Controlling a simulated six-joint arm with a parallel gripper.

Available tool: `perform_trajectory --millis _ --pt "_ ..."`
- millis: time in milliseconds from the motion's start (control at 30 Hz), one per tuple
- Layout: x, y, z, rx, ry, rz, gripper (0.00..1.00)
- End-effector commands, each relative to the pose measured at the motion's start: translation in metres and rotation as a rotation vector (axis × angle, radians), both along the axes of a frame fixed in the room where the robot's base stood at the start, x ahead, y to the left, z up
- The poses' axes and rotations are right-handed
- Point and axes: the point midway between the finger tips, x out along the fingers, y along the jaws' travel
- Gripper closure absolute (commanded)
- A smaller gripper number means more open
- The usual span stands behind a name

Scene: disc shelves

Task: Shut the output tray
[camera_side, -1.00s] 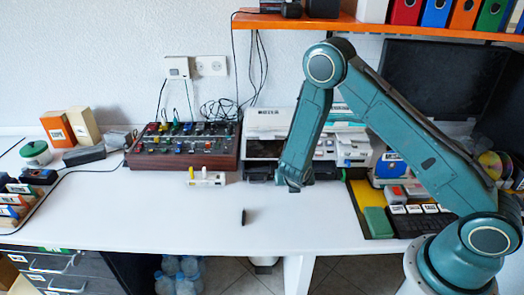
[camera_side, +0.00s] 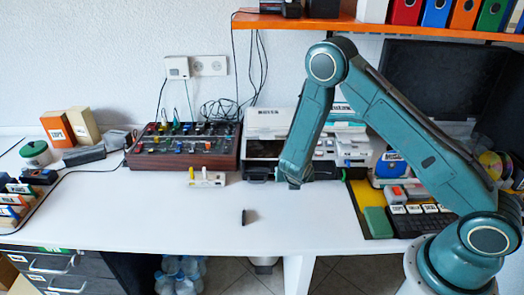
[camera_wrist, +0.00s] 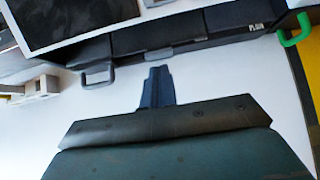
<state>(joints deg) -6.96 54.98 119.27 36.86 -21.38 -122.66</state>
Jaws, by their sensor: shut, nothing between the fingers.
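A white printer (camera_side: 268,122) with a dark front stands at the back of the white desk. A dark tray-like part (camera_side: 258,171) shows low on its front, left of my gripper; my arm hides part of the front. In the wrist view, a dark front strip (camera_wrist: 160,35) spans the top, with a grey handle (camera_wrist: 97,76) at left and a green handle (camera_wrist: 297,30) at right beside a "PLAIN" label. I cannot tell how far the output tray sticks out. My gripper (camera_wrist: 157,72) is shut and empty, its tips just in front of this strip; it also shows in the side view (camera_side: 293,184).
A brown panel with coloured switches (camera_side: 183,146) stands left of the printer. A small white block (camera_side: 206,179) and a black pen-like piece (camera_side: 244,217) lie in front.

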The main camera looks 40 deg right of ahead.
Motion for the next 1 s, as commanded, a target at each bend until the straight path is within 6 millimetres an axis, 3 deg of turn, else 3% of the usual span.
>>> perform_trajectory --millis 167,600,1000 --pt "-0.020 0.021 -0.002 0.004 0.011 0.009 1.00" --pt "-0.054 0.056 0.048 0.006 0.009 0.008 1.00" --pt "-0.069 0.070 0.068 0.006 0.012 0.006 1.00"
